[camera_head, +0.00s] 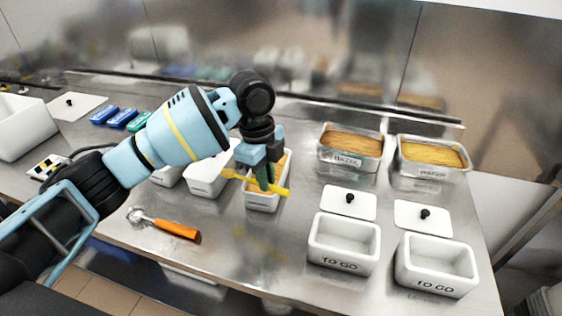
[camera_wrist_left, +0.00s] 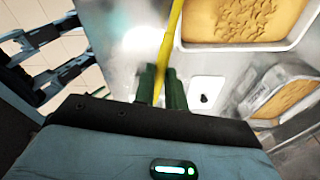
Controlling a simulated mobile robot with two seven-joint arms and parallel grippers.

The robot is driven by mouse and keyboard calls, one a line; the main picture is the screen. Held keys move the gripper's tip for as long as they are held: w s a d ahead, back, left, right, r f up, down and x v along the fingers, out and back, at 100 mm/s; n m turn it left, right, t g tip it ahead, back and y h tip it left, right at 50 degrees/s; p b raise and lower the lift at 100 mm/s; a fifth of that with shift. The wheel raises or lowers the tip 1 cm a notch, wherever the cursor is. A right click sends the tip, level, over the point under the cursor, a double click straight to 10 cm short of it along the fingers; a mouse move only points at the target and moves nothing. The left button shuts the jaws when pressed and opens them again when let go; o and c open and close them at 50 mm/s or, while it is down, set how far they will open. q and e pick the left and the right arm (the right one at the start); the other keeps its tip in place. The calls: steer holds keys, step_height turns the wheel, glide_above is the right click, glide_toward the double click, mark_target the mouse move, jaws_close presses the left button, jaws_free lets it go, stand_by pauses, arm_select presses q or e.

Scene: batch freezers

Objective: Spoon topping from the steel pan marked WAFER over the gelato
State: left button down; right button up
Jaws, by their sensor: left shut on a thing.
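My left gripper (camera_head: 263,178) is shut on a yellow utensil (camera_head: 236,174), whose thin yellow handle also shows between the green fingers in the left wrist view (camera_wrist_left: 170,45). The head it would have is hard to make out. The steel pan with a blurred label that looks like WAFER (camera_head: 430,174) stands at the back right, full of yellow-tan topping (camera_head: 432,153). My right gripper is not in view.
A steel pan marked HAZEL (camera_head: 348,161) stands left of the WAFER pan. Two white TO GO tubs (camera_head: 343,262) are in front, with white lids (camera_head: 348,203) behind them. An orange-handled scoop (camera_head: 176,230) lies at the front left. Bare steel counter (camera_head: 235,250) lies between.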

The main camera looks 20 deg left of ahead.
arm_select(q)
steer(key=w+d+m, duration=0.1)
steer(key=m, duration=0.1)
steer(key=w+r+m, duration=0.1)
steer(key=m, duration=0.2)
steer(key=w+d+r+m, duration=0.1)
steer(key=m, duration=0.2)
steer(key=shift+d+r+g+y, duration=0.1)
steer(key=shift+d+g+y, duration=0.2)
steer(key=shift+g+y, duration=0.1)
